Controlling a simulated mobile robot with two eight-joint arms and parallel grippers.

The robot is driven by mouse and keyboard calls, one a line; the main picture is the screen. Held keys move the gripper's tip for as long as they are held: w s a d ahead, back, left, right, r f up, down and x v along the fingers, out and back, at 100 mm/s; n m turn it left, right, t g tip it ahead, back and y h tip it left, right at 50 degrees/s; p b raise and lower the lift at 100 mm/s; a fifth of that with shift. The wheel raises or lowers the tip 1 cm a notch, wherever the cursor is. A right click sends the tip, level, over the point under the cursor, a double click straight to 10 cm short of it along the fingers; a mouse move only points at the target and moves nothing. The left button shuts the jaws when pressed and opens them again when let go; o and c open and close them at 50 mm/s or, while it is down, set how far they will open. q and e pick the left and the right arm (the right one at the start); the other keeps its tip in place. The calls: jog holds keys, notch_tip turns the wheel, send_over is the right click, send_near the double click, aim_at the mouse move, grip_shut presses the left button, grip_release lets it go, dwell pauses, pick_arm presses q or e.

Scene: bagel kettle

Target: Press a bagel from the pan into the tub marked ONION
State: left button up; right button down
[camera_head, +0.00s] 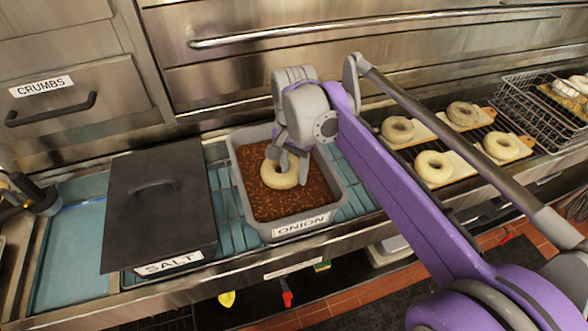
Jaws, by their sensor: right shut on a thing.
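The tub marked ONION (236,192) is an open grey tub filled with reddish-brown flakes, its label on the front wall. My right gripper (288,160) reaches down into it from above and is shut on a pale ring bagel (278,181). The bagel is at the surface of the flakes; whether it presses into them I cannot tell. The fingers hide part of its hole and far edge.
A dark lidded tub marked SALT (160,215) stands left of the ONION tub. Several bagels, such as a pale one (434,178) and a seeded one (397,140), lie on boards at right. A wire basket (515,105) stands at far right. A drawer marked CRUMBS (70,115) is shut.

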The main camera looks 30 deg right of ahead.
pick_arm(q)
jog(key=shift+r, duration=0.1)
pick_arm(e)
jog(key=shift+r, duration=0.1)
jog(key=shift+r+p, duration=2)
jog(key=shift+r, duration=0.65)
pick_arm(q)
notch_tip(320, 180, up, 8)
jog(key=w+p, duration=0.2)
jog(key=shift+w+t+p, duration=0.15)
jog(key=shift+t+p, duration=0.15)
jog(key=shift+p, duration=0.1)
pick_arm(e)
notch_tip(320, 180, up, 4)
jog(key=shift+r, duration=0.25)
